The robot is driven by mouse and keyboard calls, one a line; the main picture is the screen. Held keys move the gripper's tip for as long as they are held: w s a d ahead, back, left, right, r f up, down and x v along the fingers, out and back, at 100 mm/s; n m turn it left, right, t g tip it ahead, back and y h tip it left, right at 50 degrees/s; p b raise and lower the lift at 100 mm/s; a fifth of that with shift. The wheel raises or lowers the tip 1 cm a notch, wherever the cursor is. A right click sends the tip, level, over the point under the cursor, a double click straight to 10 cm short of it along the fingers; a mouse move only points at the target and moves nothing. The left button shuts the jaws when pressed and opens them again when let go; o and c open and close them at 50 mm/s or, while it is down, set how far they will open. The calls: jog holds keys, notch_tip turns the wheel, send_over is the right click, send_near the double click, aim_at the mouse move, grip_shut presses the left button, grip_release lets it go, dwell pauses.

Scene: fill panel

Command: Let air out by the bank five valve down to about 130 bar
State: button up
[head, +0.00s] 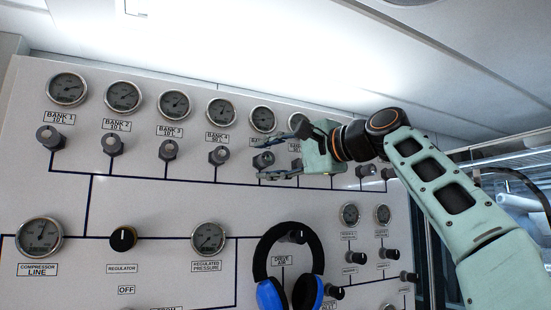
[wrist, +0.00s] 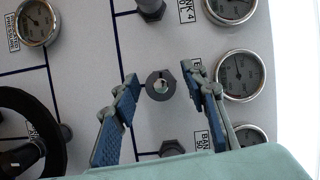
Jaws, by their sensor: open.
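The bank five valve (head: 263,160) is a dark knob with a pale centre, fifth in the upper row. Its label is mostly hidden by my finger in the head view. My gripper (head: 259,160) is open, with one finger above and one below this knob. In the wrist view the knob (wrist: 160,86) lies between the blue-padded fingertips (wrist: 161,76), with a gap on each side; I cannot tell how deep the fingers reach. The bank five gauge (head: 263,119) is above the valve and shows in the wrist view (wrist: 240,75); its reading is too small to tell.
The bank four valve (head: 219,155) is to the left, and a further valve (wrist: 172,148) is close by on the other side. Blue-black headphones (head: 267,250) hang below on the panel. Several other gauges and knobs fill the panel.

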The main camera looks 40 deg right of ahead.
jog(key=s+d, duration=0.1)
jog(key=s, duration=1)
jog(key=shift+s+d, duration=0.35)
jog(key=shift+s, duration=0.05)
dwell(2.9)
jog(key=a+r+m+t+b, duration=0.2)
jog(key=a+m+t+b, duration=0.1)
jog(key=a+m, duration=0.3)
notch_tip(320, 180, down, 6)
jog(key=w+d+m+t+h+b, duration=0.15)
jog(key=m+h, duration=0.65)
jog(key=m, duration=0.8)
jog(key=shift+g, duration=0.25)
jog(key=p+x, duration=0.1)
jog(key=x, duration=0.9)
jog(key=shift+w+d, duration=0.15)
jog(key=shift+d, duration=0.05)
grip_shut()
